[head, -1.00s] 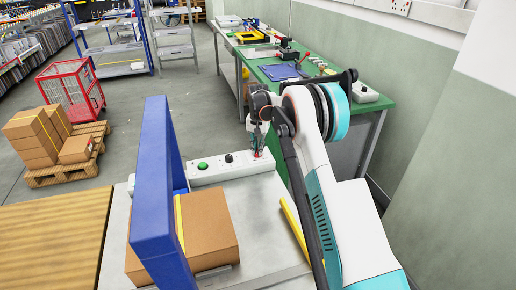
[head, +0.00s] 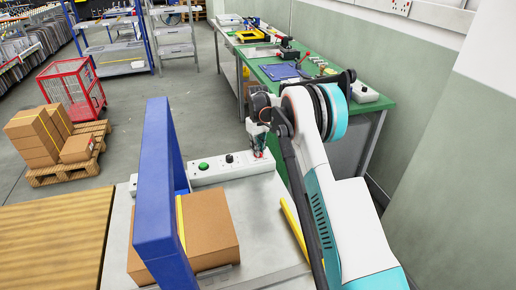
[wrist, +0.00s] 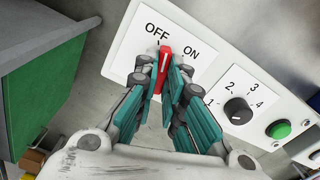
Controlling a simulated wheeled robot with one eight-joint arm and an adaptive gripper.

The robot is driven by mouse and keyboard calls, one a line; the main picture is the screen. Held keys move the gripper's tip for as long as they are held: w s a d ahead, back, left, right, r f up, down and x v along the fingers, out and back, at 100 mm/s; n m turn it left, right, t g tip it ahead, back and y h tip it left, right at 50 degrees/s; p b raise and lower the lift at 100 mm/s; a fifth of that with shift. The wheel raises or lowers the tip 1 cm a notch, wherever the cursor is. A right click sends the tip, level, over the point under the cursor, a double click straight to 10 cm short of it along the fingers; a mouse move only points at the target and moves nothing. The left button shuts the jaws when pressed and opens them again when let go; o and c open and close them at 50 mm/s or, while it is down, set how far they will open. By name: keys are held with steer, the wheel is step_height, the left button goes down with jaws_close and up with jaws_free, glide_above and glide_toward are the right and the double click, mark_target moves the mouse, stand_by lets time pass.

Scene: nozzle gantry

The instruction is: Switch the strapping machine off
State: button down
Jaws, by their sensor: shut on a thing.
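The strapping machine (head: 262,225) has a blue arch and a pale control panel (head: 215,169) along its far edge. In the wrist view the panel (wrist: 205,55) carries a red switch handle (wrist: 164,60) between the printed words OFF and ON. My gripper (wrist: 166,75) is shut on the red handle, with a finger on each side of it. The handle points up between the two words, slightly toward OFF. In the head view my gripper (head: 259,150) is at the panel's right end, and the handle is mostly hidden there.
A numbered black knob (wrist: 238,110) and a green button (wrist: 278,129) sit beside the switch. A strapped cardboard box (head: 208,230) lies on the machine under the blue arch (head: 155,190). A green workbench (head: 350,120) stands behind my arm.

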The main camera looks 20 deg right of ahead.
steer(key=shift+n, duration=1.7)
steer(key=c, duration=1.7)
jaws_free()
steer(key=shift+r, duration=0.15)
step_height(320, 180, up, 12)
steer(key=shift+f, duration=0.1)
